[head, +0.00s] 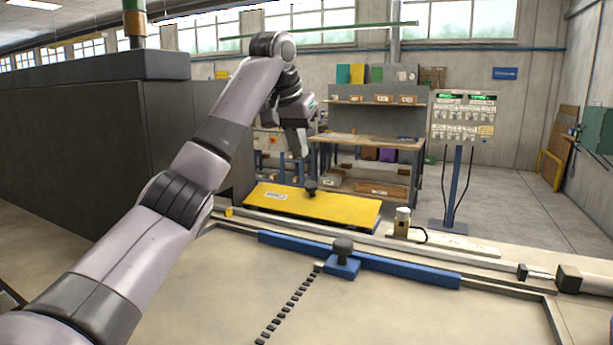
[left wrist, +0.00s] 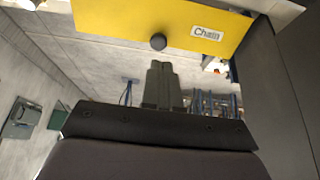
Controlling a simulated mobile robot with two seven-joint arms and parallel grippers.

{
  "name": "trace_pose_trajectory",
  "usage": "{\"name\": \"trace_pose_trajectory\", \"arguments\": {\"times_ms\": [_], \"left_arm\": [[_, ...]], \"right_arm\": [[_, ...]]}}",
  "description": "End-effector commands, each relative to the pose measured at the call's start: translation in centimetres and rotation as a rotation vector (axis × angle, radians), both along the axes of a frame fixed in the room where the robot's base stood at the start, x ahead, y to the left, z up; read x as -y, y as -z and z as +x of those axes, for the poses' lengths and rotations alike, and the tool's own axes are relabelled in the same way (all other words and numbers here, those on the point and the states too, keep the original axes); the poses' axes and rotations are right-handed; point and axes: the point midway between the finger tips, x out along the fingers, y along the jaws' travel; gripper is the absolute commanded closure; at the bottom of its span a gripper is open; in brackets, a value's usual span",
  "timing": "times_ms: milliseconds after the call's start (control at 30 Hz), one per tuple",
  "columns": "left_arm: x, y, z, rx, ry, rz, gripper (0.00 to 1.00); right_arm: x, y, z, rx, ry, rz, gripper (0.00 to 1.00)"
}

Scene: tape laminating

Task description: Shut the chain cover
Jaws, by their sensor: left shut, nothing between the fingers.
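The chain cover (head: 340,208) is a flat yellow panel with a white label and a black knob (head: 311,187). In the head view it sits just beyond the back rail of the machine. It also shows across the top of the left wrist view (left wrist: 120,18), with the label reading "Chain" and its knob (left wrist: 158,41). My left gripper (head: 301,150) is above the cover in the head view, fingers pointing down. In the left wrist view its fingers (left wrist: 161,66) are shut and empty, pointing toward the cover near the knob, with no clear contact. My right gripper is not in view.
A blue bar (head: 410,270) with a black-knobbed block (head: 343,258) crosses the pale machine bed (head: 420,315). A row of black links runs across the bed. A small sensor (head: 402,222) stands on the rail. A dark cabinet (head: 110,150) is at left, a control panel (head: 463,117) behind.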

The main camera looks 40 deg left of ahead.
Motion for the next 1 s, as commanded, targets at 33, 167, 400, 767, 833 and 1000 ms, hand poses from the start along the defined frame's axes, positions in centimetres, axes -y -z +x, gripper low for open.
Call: {"name": "trace_pose_trajectory", "arguments": {"times_ms": [33, 167, 400, 767, 833, 1000], "left_arm": [[-0.1, 1.4, 0.5, -0.008, 0.002, -0.002, 1.0], [-0.6, 3.6, 1.6, -0.007, -0.002, 0.002, 1.0], [-0.8, 6.3, 2.9, -0.003, -0.001, 0.001, 1.0], [-0.9, 7.0, 3.2, -0.002, 0.0, 0.0, 1.0], [-0.9, 7.0, 3.2, -0.002, 0.0, 0.0, 1.0], [-0.9, 7.0, 3.6, 0.001, -0.001, -0.004, 1.0]], "right_arm": [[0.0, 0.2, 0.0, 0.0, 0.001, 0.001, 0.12], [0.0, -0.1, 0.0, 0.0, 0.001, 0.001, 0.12], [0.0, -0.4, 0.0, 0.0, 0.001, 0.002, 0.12], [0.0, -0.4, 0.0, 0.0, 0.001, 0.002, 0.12], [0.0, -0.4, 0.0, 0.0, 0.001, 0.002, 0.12], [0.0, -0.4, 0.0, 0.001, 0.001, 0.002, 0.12]]}}
